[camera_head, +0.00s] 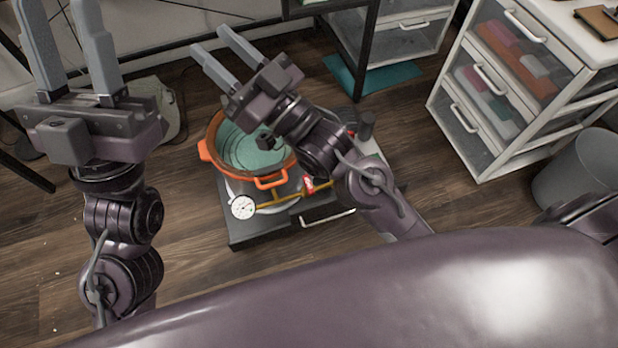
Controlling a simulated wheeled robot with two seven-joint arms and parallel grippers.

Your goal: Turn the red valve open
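The small red valve (309,185) sits on a brass pipe (283,200) at the front of a dark low cabinet (262,235). A round white gauge (243,207) is at the pipe's left end. My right gripper (213,41) is open and empty, above and beyond an orange pot (207,150), well apart from the valve. My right arm passes close beside the valve in the picture. My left gripper (55,22) is open and empty at the upper left, far from the valve. The valve's handle angle is too small to tell.
A white drawer unit (470,122) stands at the right, with a grey bin (580,170) in front of it. A dark table leg (365,55) rises behind the cabinet. Wooden floor (190,230) is clear to the cabinet's left.

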